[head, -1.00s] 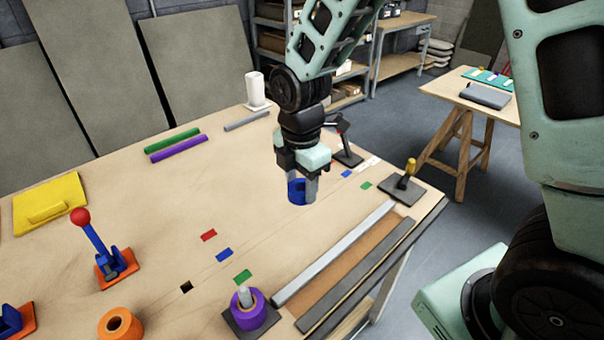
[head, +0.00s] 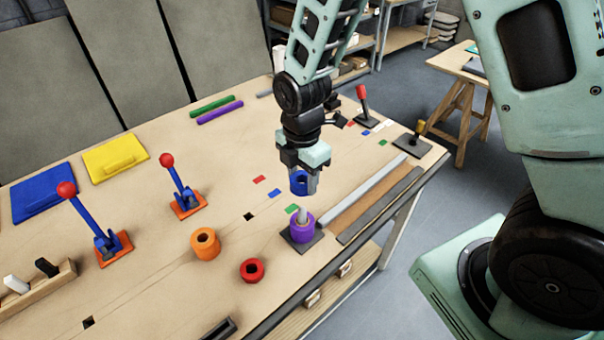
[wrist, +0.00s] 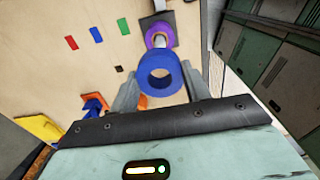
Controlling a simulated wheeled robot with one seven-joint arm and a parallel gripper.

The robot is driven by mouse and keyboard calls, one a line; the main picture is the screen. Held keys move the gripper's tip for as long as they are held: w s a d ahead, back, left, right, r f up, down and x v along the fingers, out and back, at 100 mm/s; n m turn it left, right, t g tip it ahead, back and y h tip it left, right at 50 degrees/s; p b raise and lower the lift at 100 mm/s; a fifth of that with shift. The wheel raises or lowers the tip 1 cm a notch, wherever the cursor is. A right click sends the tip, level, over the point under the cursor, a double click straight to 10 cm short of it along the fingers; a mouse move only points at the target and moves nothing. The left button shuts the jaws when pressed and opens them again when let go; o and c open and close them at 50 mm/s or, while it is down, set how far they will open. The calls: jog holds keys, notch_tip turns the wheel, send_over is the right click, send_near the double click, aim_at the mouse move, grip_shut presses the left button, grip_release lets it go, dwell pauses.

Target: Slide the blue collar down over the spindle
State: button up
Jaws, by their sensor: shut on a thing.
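My gripper (head: 304,188) is shut on the blue collar (head: 297,186), a short ring with an open bore. The grey spindle (head: 303,215) stands upright on a dark square base below the collar, with a purple collar (head: 302,230) around its lower part. In the head view the blue collar is just above the spindle's top; whether they touch is unclear. In the wrist view the blue collar (wrist: 146,70) sits between the fingers, its bore facing the camera. The spindle (wrist: 159,41) and purple collar (wrist: 149,34) show beyond it, apart from the bore in the picture.
An orange ring (head: 205,246) and a red ring (head: 252,271) lie left of the spindle. Two red-knobbed levers (head: 183,185) stand farther left. A grey bar (head: 372,187) and a dark strip lie to the right near the bench edge.

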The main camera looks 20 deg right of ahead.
jog(key=b, duration=0.4)
send_over(302, 207)
jog(key=shift+f, duration=2.85)
jog(key=shift+f+b, duration=2.5)
jog(key=shift+f, duration=0.95)
jog(key=o, duration=1.3)
jog(key=shift+s, duration=0.1)
notch_tip(302, 207, up, 18)
jog(key=b, duration=0.2)
jog(key=shift+f+b, duration=0.25)
jog(key=shift+b, duration=0.05)
